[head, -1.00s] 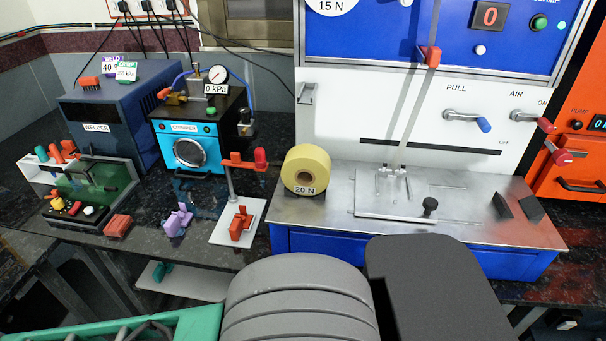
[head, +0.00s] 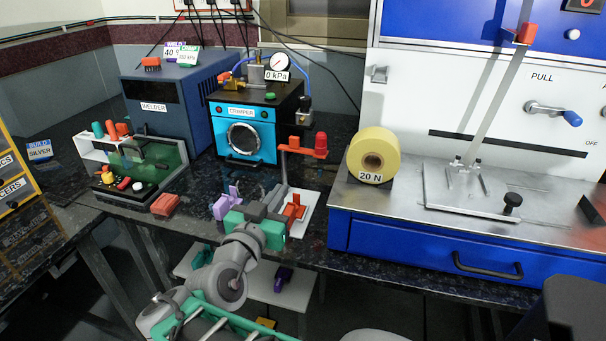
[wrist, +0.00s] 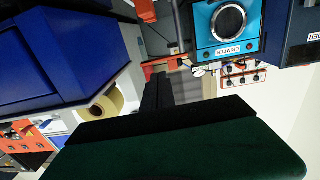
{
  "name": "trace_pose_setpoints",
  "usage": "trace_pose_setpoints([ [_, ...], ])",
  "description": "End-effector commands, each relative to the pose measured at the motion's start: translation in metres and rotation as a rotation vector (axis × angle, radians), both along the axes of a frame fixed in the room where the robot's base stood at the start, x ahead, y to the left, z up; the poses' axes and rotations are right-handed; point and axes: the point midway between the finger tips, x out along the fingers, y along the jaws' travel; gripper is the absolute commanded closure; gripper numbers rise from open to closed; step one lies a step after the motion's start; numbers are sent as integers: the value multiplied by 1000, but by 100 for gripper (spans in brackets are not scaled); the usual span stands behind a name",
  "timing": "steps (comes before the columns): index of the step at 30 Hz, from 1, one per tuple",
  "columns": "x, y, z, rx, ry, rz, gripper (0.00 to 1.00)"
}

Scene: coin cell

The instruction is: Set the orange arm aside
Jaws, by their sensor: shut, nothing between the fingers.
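The orange arm (head: 303,151) is a short bar on top of a thin grey post, with a red knob (head: 321,143) at its right end. The post rises from a white plate (head: 304,212) that also holds an orange clamp-like piece (head: 295,209). My gripper (head: 274,193) is shut and empty, low in front of the post and left of the clamp-like piece. It is apart from the orange arm and partly hides the plate. In the wrist view, which is upside down, my dark fingers (wrist: 156,92) point towards an orange bar (wrist: 163,59), apparently the same arm.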

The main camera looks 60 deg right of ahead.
Motion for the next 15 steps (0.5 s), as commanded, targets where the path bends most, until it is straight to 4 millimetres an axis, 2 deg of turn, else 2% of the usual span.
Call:
trace_pose_setpoints([
  [3, -5, -7, 8, -30, -6, -15, 100],
  [8, -4, -27, 8, -27, -7, -19, 100],
  [15, 1, -75, 8, -26, -5, -19, 100],
])
